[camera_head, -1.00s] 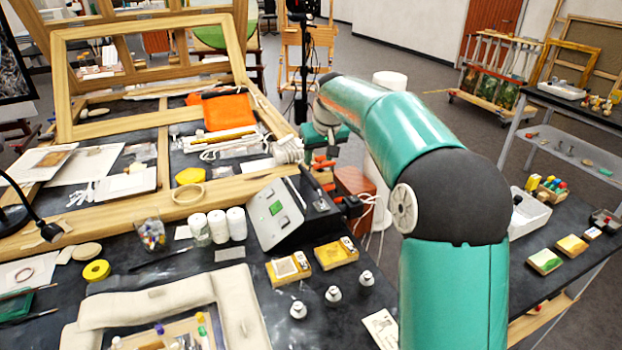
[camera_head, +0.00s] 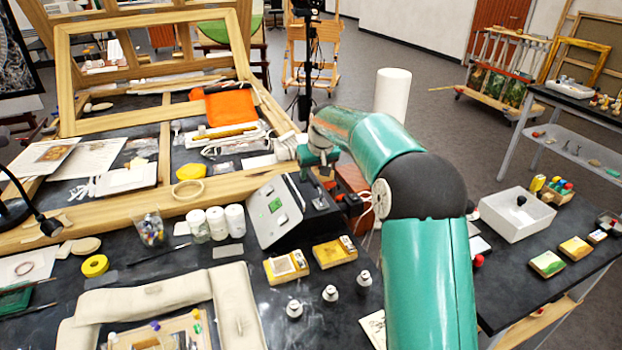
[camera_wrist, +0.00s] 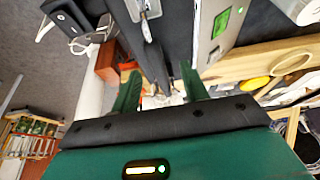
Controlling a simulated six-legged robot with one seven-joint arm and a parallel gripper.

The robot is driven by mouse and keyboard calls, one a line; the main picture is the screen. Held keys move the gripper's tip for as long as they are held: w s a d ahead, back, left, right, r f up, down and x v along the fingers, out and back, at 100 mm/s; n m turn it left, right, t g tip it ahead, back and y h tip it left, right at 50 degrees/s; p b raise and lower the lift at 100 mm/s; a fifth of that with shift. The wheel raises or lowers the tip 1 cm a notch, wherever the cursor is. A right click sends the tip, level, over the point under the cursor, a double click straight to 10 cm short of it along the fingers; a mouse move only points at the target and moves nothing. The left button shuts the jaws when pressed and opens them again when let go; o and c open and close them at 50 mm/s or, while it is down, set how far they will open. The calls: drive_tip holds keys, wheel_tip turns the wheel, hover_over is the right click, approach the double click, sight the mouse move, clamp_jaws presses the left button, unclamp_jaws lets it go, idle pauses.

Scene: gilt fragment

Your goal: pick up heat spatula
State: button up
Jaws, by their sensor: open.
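A control unit (camera_head: 272,213) with a sloped pale face, a green display and a black side stands on the dark table in the head view. It also shows at the top of the wrist view (camera_wrist: 222,22). A slim dark and metal tool (camera_wrist: 152,42), which may be the heat spatula, lies along the unit's black side; its ends are hard to make out. My gripper (camera_head: 312,160) is above and behind the unit, partly hidden by my arm. In the wrist view my gripper (camera_wrist: 161,72) has its green fingers apart, with nothing clearly held between them.
A wooden frame (camera_head: 100,215) lies left of the unit, with white jars (camera_head: 216,222) before it. Yellow boxes (camera_head: 286,267) and small weights (camera_head: 330,293) stand in front. A white bin (camera_head: 516,215) is on the right table. A red-brown box (camera_head: 352,180) is behind the unit.

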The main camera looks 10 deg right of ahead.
sight(313, 177)
drive_tip(key=x, duration=0.5)
drive_tip(key=shift+s+d, duration=0.1)
drive_tip(key=shift+d, duration=0.05)
clamp_jaws()
drive_tip(key=shift+r, duration=0.1)
drive_tip(key=shift+r, duration=0.55)
drive_tip(key=s+a+r, duration=0.4)
drive_tip(key=s+r, duration=0.7)
drive_tip(key=s, duration=0.2)
drive_tip(key=shift+s+a+r, duration=0.2)
drive_tip(key=shift+r, duration=0.15)
drive_tip(key=shift+s, duration=0.1)
